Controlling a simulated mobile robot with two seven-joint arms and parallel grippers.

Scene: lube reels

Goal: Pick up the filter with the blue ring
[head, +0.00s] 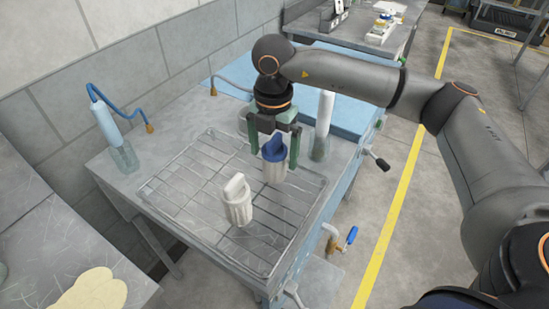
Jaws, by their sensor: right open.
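An all-white filter (237,201) stands upright on the same rack, nearer and to the left. My left gripper is not in view.
The rack lies on a grey metal bench (125,183). A bottle with a blue hose (107,122) stands at the bench's left corner. A tall white cylinder (322,125) stands right behind my gripper. A blue-handled valve (350,237) sticks out at the bench's right side.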

